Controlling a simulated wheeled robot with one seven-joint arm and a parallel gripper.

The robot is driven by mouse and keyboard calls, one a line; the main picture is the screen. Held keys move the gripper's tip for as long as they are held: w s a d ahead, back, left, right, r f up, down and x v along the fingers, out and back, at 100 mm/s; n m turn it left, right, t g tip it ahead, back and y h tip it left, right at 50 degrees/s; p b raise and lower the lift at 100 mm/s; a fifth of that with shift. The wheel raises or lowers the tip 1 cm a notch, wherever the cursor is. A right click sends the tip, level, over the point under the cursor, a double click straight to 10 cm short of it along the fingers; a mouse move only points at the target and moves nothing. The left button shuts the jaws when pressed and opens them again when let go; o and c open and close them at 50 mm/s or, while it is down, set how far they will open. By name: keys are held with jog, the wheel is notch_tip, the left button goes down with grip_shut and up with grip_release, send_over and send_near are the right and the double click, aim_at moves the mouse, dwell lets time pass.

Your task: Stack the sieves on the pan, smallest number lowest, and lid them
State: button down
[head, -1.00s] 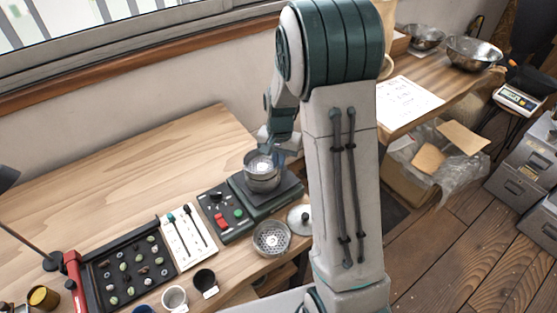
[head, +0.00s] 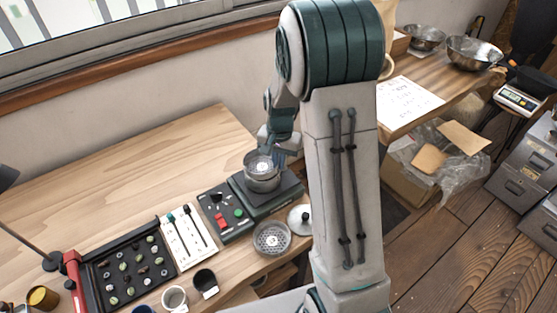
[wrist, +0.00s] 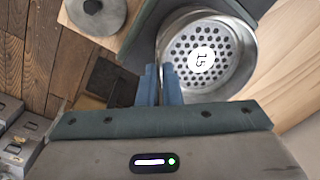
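A round metal sieve marked 15 (wrist: 201,60) sits at the top of the metal stack (head: 262,180) on the dark machine plate (head: 287,195). Whatever is under it cannot be told apart. My gripper (wrist: 160,78) is at the near-left rim of this sieve, its two blue fingers close together on either side of the wall. Whether they pinch it is unclear. In the head view my gripper (head: 281,153) is partly hidden by my arm. Another sieve (head: 271,239) lies on the table in front, its number unreadable. The knobbed lid (head: 300,220) lies beside it and shows in the wrist view (wrist: 97,14).
A control box (head: 227,213) with red and green buttons adjoins the plate. A white card with tools (head: 187,238), a bean tray (head: 130,270) and cups (head: 174,298) stand to the left. The back-left tabletop (head: 130,165) is clear.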

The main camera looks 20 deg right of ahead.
jog(key=shift+f, duration=0.2)
jog(key=shift+r, duration=0.15)
jog(key=shift+r+p, duration=0.45)
jog(key=shift+r, duration=0.25)
jog(key=shift+f+b, duration=0.7)
jog(key=shift+f, duration=0.15)
dwell(0.8)
jog(key=shift+r, duration=0.2)
jog(key=shift+r+p, duration=0.6)
jog(key=shift+r, duration=0.1)
jog(key=shift+f+b, duration=0.75)
jog(key=shift+f, duration=0.15)
dwell(0.7)
